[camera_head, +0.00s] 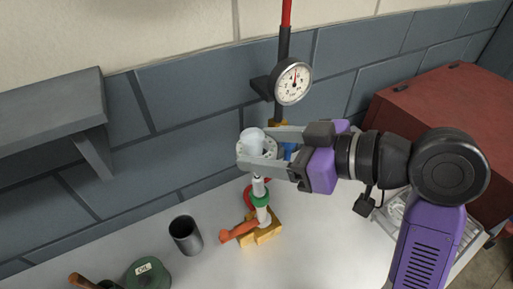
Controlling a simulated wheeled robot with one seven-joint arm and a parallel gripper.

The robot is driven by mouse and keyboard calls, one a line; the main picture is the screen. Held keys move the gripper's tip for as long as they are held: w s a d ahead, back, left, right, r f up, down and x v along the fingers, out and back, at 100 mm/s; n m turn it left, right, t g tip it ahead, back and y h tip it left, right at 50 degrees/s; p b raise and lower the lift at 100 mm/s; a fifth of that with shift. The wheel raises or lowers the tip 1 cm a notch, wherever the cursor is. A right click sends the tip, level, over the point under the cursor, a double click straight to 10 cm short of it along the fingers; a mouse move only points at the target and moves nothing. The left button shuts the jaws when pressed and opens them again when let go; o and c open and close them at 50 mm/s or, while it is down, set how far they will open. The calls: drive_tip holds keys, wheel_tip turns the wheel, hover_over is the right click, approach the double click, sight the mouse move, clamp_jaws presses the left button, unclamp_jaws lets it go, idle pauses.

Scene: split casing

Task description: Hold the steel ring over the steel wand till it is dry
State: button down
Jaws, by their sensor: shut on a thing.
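My gripper (254,146), with a purple body and grey fingers, reaches in from the right. It is shut on the steel ring (270,148), a pale grey flange with small dark holes, partly hidden by the fingers. A pale rounded part shows at the ring's top. The steel wand (260,188) stands upright just below the ring, with a green band around it, on a yellow base with an orange lever. The ring is above the wand's tip; whether they touch is hard to tell. I cannot see whether the ring is wet.
A dial gauge (293,82) hangs on the wall behind, under a red pipe. A dark cup (186,236) and a green oil can (146,274) stand on the white bench (215,205). A red box (440,105) is at the right, a grey shelf (50,108) at the left.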

drive_tip(key=shift+s+a, duration=0.1)
drive_tip(key=shift+a, duration=0.05)
drive_tip(key=shift+s+a, duration=0.25)
drive_tip(key=shift+a, duration=0.1)
drive_tip(key=shift+w+d, duration=0.1)
drive_tip(key=shift+d, duration=0.05)
idle(0.3)
drive_tip(key=shift+w+d, duration=0.25)
drive_tip(key=shift+d, duration=0.15)
drive_tip(key=shift+r, duration=0.1)
drive_tip(key=shift+s+d+r+p, duration=0.35)
drive_tip(key=shift+s+p, duration=0.1)
drive_tip(key=shift+p, duration=0.2)
drive_tip(key=s+d+r+p, duration=0.3)
drive_tip(key=s, duration=0.2)
drive_tip(key=shift+s+d, duration=0.35)
drive_tip(key=shift+s, duration=0.05)
